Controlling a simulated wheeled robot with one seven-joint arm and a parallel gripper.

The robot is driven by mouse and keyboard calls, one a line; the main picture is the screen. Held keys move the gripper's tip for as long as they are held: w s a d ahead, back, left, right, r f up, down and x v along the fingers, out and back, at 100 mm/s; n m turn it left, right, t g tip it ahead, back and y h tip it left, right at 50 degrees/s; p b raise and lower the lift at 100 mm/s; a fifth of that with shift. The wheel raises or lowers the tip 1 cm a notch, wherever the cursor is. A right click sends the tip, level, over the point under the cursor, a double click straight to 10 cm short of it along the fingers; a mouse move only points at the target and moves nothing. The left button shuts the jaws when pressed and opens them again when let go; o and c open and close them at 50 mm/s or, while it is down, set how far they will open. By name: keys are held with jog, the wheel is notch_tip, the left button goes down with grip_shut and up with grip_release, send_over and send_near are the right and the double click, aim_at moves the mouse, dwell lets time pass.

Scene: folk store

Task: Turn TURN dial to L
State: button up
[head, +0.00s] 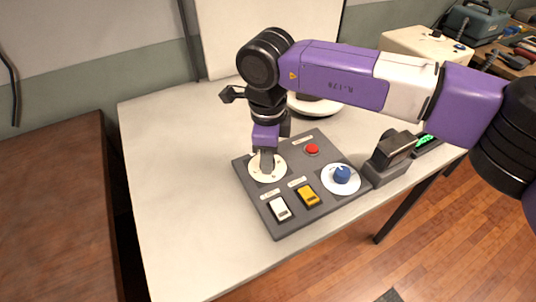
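A dark grey control panel (283,228) lies on the white table. It carries a white round dial plate (256,174) at its far left and a blue dial knob (342,174) on a white disc at its right. The labels are too small to read, so I cannot tell which is the TURN dial or where its L mark is. My gripper (266,164) points down over the left dial plate, with its fingertips at the plate's middle.
The panel also has a red button (312,149), a yellow switch (308,196) and a white switch (280,209). A dark grey device (390,157) stands right of the panel. The white table (165,200) is clear on the left. A brown table (60,215) stands beyond.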

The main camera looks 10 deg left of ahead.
grip_shut()
jog(key=m, duration=0.7)
jog(key=shift+a+m, duration=0.1)
jog(key=shift+m, duration=0.2)
jog(key=m, duration=0.5)
jog(key=shift+r+h+p, duration=0.1)
jog(key=shift+h+p, duration=0.2)
jog(key=shift+a+m+g+p, duration=0.1)
jog(key=shift+m+g+p, duration=0.2)
jog(key=shift+m, duration=2.2)
